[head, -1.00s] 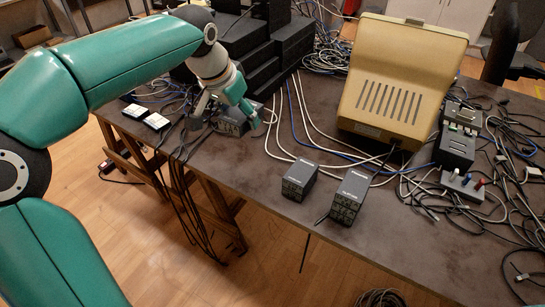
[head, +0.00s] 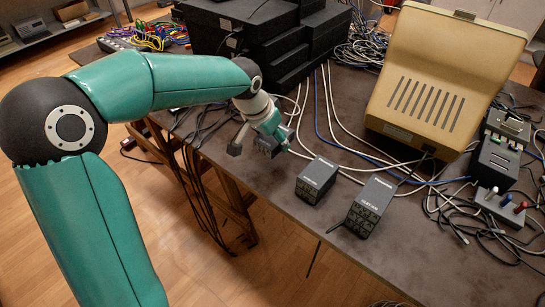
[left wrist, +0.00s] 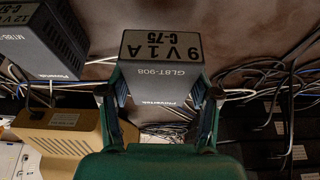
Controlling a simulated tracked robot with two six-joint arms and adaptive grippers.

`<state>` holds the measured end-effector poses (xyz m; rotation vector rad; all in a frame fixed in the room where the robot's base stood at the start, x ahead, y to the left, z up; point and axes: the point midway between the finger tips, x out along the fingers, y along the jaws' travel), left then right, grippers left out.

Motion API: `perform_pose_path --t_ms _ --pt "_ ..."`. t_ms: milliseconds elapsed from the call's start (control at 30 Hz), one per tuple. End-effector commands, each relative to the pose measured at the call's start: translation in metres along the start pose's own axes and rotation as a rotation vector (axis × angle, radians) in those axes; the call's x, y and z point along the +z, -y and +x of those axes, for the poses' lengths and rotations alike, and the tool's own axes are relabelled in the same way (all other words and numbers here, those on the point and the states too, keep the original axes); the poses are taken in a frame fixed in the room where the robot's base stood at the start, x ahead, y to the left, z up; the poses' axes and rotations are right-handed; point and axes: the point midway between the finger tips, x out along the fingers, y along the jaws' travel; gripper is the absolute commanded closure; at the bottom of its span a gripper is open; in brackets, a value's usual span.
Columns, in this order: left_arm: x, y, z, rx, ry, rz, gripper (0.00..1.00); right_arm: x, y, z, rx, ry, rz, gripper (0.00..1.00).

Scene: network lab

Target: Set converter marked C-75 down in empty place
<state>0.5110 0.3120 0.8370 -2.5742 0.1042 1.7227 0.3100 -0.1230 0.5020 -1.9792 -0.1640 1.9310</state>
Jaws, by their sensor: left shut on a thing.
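My left gripper (head: 261,141) is shut on a dark grey box-shaped converter (head: 269,146) near the table's front edge, left of two standing converters. In the left wrist view the held converter (left wrist: 160,62) sits between both fingers, its label reading 9V 1A, C-75, upside down. A smaller converter (head: 317,180) and a larger one (head: 370,205) stand apart on the brown table (head: 300,222). Whether the held converter touches the table cannot be told. My right gripper is not in view.
A beige slotted device (head: 440,80) stands behind the converters. Black stacked boxes (head: 265,35) are at the back. White and blue cables cross the table, and a black terminal device (head: 495,160) with tangled cables is at the right. Bare table lies in front of the converters.

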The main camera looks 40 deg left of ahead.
Motion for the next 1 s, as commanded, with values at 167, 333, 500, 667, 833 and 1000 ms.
perform_pose_path --t_ms 167,333,500,667,833,1000 --pt "0.006 0.000 0.016 -0.001 -0.001 0.001 0.84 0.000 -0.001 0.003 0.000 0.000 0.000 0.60" --pt "0.013 0.000 0.032 0.001 0.000 0.000 0.84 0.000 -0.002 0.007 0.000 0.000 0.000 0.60" --pt "0.021 0.000 0.053 0.000 0.000 0.001 0.84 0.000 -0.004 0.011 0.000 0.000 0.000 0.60" --pt "0.022 0.000 0.056 0.000 -0.002 0.001 0.84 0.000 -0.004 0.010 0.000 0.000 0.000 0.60" --pt "0.022 0.000 0.056 0.000 -0.002 0.001 0.84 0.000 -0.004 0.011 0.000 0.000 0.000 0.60" --pt "0.023 -0.001 0.058 0.000 0.000 0.002 0.25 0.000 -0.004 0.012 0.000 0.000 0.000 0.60"
